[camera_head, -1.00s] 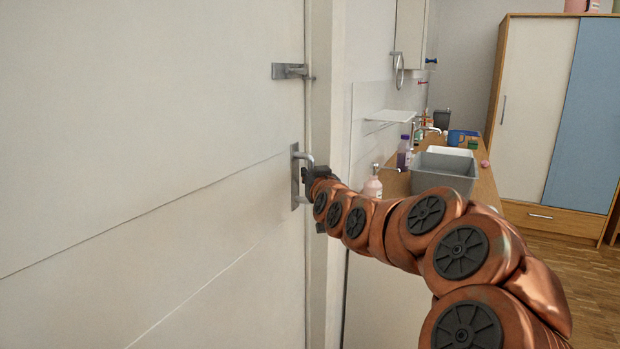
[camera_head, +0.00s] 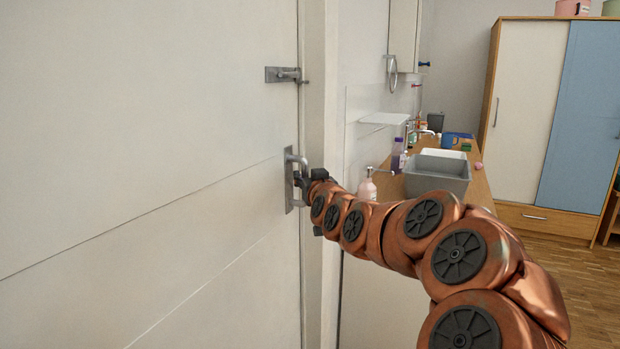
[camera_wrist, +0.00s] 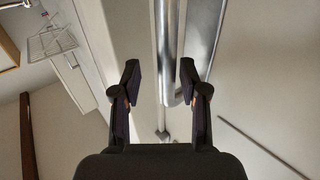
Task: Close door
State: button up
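The white door (camera_head: 150,130) fills the left of the head view; its right edge lies along the pale door frame (camera_head: 319,90). Whether a small gap is left between them I cannot tell. A metal pull handle (camera_head: 289,172) is on the door near that edge, with a metal latch (camera_head: 283,74) above it. My gripper (camera_head: 309,180) is at the handle, partly hidden by my arm. In the wrist view, the fingers of my gripper (camera_wrist: 160,82) stand apart, with the handle bar (camera_wrist: 167,45) between them and visible space beside it.
To the right, a wooden counter (camera_head: 479,187) holds a grey basin (camera_head: 437,178), a pink soap bottle (camera_head: 367,187) and other small bottles. A cabinet with cream and blue doors (camera_head: 580,115) stands at the back right. Wooden floor (camera_head: 585,270) is clear at right.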

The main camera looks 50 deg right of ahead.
jog(key=v, duration=0.7)
jog(key=shift+s, duration=0.2)
jog(key=shift+a, duration=0.1)
dwell(0.3)
